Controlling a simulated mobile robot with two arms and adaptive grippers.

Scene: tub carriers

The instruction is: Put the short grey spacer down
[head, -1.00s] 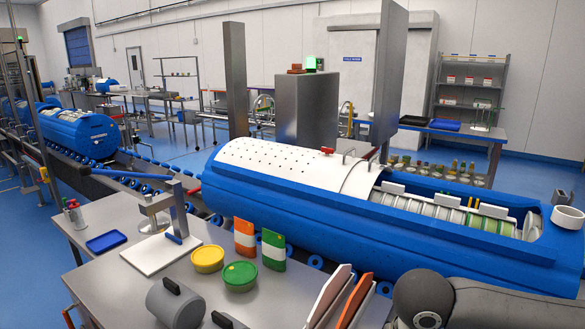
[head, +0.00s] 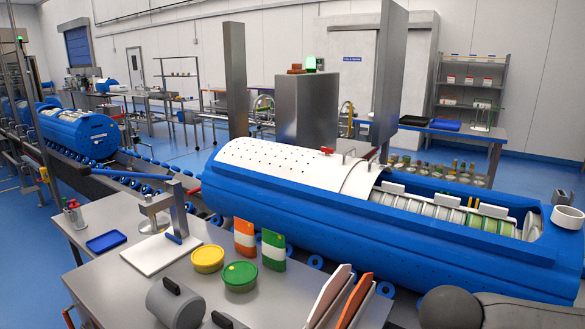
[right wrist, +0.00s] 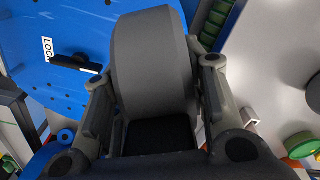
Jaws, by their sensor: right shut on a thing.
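The short grey spacer (right wrist: 152,65) is a broad grey rounded block filling the middle of the right wrist view. My right gripper (right wrist: 153,88) is shut on it, with one finger along each side. Its lower part is dark, and I cannot tell whether it touches anything beneath. In the head view only a grey part of my right arm shows at the lower right edge; the spacer in hand and the gripper are out of that picture. My left gripper is not in view.
A blue tub carrier (head: 330,233) with a partly open white cover lies behind the steel bench (head: 120,285). On the bench are a grey cylinder with a black handle (head: 176,303), a yellow tub (head: 208,259), a green tub (head: 239,276) and upright cards (head: 245,238).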

